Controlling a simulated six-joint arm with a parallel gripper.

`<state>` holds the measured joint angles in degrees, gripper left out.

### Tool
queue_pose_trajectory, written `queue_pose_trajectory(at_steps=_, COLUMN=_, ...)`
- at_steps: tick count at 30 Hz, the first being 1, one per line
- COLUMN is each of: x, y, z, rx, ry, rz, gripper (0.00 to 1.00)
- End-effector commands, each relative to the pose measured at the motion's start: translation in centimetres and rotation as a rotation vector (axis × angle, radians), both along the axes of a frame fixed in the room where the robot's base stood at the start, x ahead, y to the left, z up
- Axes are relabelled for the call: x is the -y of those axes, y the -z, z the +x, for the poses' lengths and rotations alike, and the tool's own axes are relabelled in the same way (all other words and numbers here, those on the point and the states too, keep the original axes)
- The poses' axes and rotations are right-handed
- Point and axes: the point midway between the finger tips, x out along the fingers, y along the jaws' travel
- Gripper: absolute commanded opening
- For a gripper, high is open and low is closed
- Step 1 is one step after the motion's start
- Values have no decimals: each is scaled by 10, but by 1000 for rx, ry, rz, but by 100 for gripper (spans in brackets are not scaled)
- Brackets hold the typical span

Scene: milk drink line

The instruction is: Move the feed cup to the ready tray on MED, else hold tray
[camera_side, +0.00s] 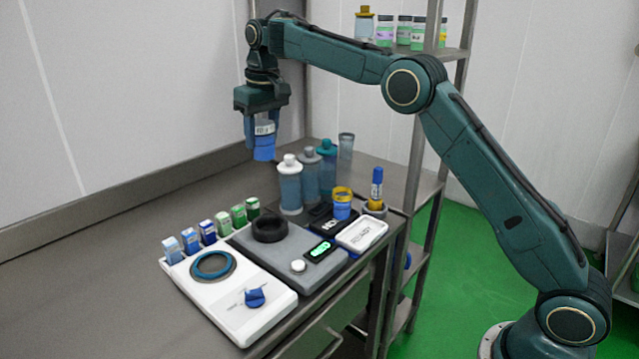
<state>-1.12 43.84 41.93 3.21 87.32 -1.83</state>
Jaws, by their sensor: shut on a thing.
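My gripper (262,112) is shut on a clear cup with a pale label and blue lower part, taken as the feed cup (264,151). It holds the cup upright in the air, above and behind the row of small boxes, clear of the table. A white unit (225,317) with a teal ring (212,265) and a blue knob (255,297) lies at the front. Beside it is a grey unit (278,258) with a black ring (269,229), a white knob (298,266) and a lit green display (321,250), too small to read. I cannot tell which part is the ready or hold tray.
Small blue and green boxes (207,232) line the units' back edge. Several bottles (290,185) stand behind. A yellow-rimmed cup (342,203), a blue marker-like item (376,188) and a white case (362,234) are at right. The left tabletop is clear.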

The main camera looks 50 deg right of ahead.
Motion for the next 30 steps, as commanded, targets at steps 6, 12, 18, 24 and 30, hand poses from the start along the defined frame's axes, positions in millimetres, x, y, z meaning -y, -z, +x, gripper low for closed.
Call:
queue_pose_trajectory(at_steps=6, x=17, y=-1, z=-8, rx=1, ry=34, rz=-1, gripper=14)
queue_pose_trajectory(at_steps=12, x=43, y=0, z=-25, rx=2, ry=92, rz=-2, gripper=14)
queue_pose_trajectory(at_steps=18, x=73, y=3, z=-51, rx=1, ry=162, rz=-3, gripper=14)
queue_pose_trajectory(at_steps=24, x=100, y=9, z=-81, rx=0, ry=234, rz=-1, gripper=14)
queue_pose_trajectory(at_steps=30, x=122, y=16, z=-114, rx=2, ry=302, rz=0, gripper=14)
